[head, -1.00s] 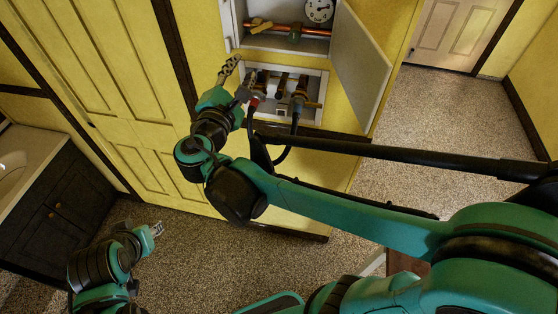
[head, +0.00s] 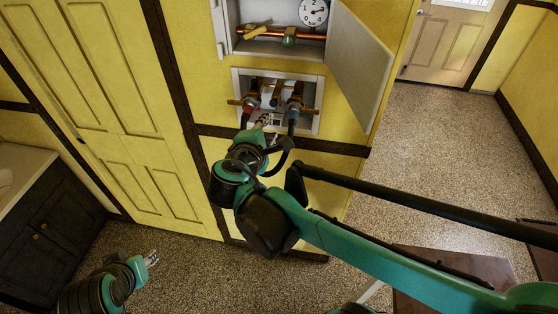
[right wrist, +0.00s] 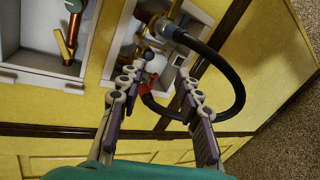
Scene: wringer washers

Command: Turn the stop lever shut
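A brass-yellow lever (head: 258,28) sits on a horizontal copper pipe (head: 305,36) in the open upper wall box. It also shows in the right wrist view (right wrist: 63,44). A lower recessed box (head: 318,90) holds two valves with brass handles, a left one (head: 238,102) and a right one (head: 310,110). My right gripper (head: 265,121) is in front of the lower part of this box, below the lever. In the right wrist view its fingers (right wrist: 155,88) are spread, with nothing held between them. My left gripper (head: 152,259) is low at the left, away from the boxes; its finger gap is unclear.
The upper box's white door (head: 360,60) stands open to the right. A round gauge (head: 313,11) sits above the pipe. A black hose (right wrist: 238,85) loops close to my right fingers, beside a red fitting (right wrist: 155,89). Speckled floor (head: 440,150) is clear at the right.

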